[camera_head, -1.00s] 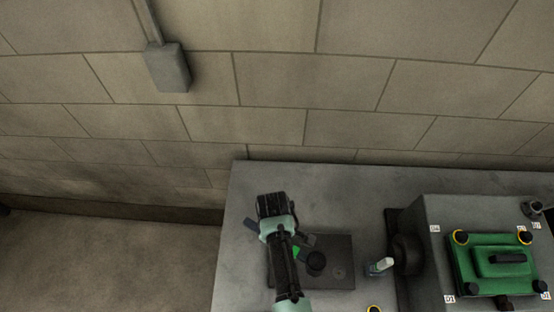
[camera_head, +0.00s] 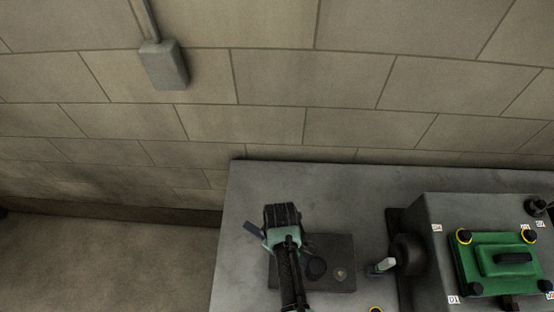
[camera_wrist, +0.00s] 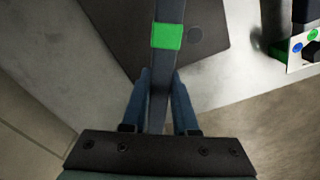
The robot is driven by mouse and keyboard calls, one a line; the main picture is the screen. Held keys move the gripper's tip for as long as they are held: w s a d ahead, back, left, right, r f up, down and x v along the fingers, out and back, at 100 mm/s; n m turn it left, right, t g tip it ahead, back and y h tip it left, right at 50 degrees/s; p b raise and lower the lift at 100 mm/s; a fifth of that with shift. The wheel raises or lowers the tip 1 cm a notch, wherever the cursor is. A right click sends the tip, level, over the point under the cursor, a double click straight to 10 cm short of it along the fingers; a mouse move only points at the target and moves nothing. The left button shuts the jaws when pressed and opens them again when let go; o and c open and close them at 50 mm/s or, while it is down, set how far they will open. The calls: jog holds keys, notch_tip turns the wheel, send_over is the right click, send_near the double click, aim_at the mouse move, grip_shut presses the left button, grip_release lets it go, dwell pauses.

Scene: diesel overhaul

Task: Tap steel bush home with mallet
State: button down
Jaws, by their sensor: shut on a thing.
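My gripper (camera_wrist: 161,78) is shut on the dark bar-like handle of the mallet (camera_wrist: 166,62); a green band wraps the handle just beyond the fingertips. The mallet's head is outside the wrist view. In the head view my arm hides the fingertips and most of the handle. A dark plate (camera_head: 343,249) lies on the bench under the arm. A dark round shape (camera_head: 316,268) shows over it; I cannot tell whether this is the mallet's head. A small lighter round (camera_head: 340,274), possibly the steel bush, shows on the plate to its right.
The grey bench (camera_head: 300,185) is clear behind the plate. To the right stands a grey block with a green cover (camera_head: 502,259) and several dark knobs. A dark round part (camera_head: 407,255) and a small pale-topped object (camera_head: 382,265) stand between. A wall rises behind.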

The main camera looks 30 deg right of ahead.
notch_tip(320, 180, down, 3)
jog(key=shift+b, duration=0.6)
notch_tip(320, 180, up, 6)
jog(key=p, duration=0.5)
jog(key=shift+f+p, duration=0.1)
jog(key=shift+p, duration=0.25)
jog(key=shift+r, duration=1)
